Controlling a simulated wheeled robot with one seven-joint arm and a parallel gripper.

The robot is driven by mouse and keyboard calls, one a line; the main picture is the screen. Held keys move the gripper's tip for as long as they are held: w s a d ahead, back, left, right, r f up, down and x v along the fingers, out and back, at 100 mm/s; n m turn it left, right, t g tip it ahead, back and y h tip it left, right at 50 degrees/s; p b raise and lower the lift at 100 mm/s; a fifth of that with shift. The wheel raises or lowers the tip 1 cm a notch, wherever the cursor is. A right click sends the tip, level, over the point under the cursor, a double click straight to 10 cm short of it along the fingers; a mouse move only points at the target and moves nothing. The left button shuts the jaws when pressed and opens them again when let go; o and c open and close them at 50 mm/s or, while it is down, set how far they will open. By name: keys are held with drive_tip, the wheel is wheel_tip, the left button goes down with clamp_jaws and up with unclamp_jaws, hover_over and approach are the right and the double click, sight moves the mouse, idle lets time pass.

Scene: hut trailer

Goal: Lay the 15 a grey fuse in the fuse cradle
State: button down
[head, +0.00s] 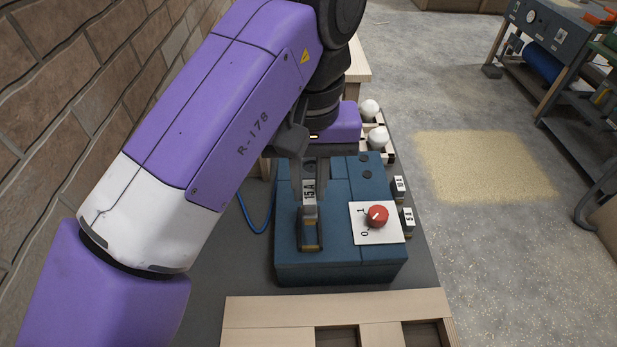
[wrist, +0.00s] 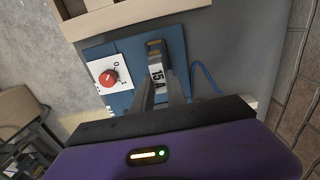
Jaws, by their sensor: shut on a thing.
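The 15 A grey fuse (head: 309,192) shows its white label between the fingers of my gripper (head: 309,178), over the left part of a blue box. The label also shows in the wrist view (wrist: 157,76), between the two fingers (wrist: 160,92). My gripper is shut on this fuse. The fuse cradle (head: 311,240) appears as a dark slot-like holder with brass-coloured parts on the box top, in line with the fuse. The fingers and fuse hide much of it. I cannot tell whether the fuse touches the cradle or hangs just above it.
A red knob (head: 377,215) on a white 0/1 plate sits right of the cradle. Fuses marked 10 A (head: 399,188) and 5 A (head: 407,219) stand beside the blue box (head: 330,272). White bulbs (head: 377,138) are behind. A wooden tray (head: 270,310) lies in front.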

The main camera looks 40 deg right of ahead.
drive_tip(key=shift+f+b, duration=1.55)
drive_tip(key=shift+f, duration=1.65)
drive_tip(key=shift+f, duration=0.1)
drive_tip(key=c, duration=1.3)
unclamp_jaws()
drive_tip(key=shift+o, duration=0.2)
drive_tip(key=shift+r+p, duration=0.7)
drive_tip(key=shift+r, duration=3.25)
